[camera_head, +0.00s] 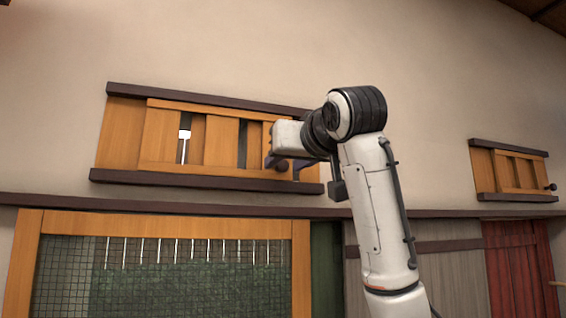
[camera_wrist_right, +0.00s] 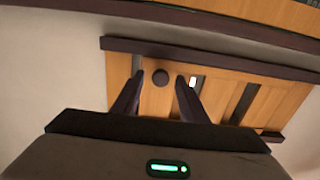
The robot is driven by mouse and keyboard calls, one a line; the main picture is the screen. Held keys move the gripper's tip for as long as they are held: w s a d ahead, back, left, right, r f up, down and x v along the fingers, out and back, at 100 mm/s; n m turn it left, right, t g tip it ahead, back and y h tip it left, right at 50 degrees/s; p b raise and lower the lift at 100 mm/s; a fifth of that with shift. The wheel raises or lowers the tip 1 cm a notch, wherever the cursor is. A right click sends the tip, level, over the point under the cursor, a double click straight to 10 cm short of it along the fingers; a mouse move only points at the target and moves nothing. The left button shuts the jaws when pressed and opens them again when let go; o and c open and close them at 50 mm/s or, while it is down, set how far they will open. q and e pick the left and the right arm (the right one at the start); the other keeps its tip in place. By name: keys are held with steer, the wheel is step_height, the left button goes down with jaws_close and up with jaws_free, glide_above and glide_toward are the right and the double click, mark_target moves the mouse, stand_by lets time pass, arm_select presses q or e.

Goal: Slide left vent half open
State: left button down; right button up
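The left vent (camera_head: 122,133) is a wooden slatted panel between dark upper and lower rails, high on the wall. Dark gaps show between some slats, with something white in one. Its round dark knob (camera_head: 282,166) is near the panel's right end; it also shows in the right wrist view (camera_wrist_right: 160,77). My right gripper (camera_head: 291,164) is at the knob. In the wrist view its two dark fingers are apart, one on each side of the knob, with a visible space on both sides. Whether the fingertips reach past the knob's face is unclear. My left gripper is not in view.
A smaller vent (camera_head: 520,172) with its own knob is at the far right. Below the left vent is a wood-framed mesh window (camera_head: 165,225). A dark beam (camera_head: 60,201) runs along the wall under the vents. A red door (camera_head: 518,265) is at lower right.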

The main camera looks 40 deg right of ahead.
steer(key=shift+w+a, duration=0.1)
steer(key=shift+a, duration=0.15)
steer(key=shift+s, duration=0.25)
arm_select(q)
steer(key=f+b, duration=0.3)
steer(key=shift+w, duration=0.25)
arm_select(e)
steer(key=v, duration=1)
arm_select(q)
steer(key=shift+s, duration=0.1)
arm_select(e)
steer(key=shift+w, duration=0.1)
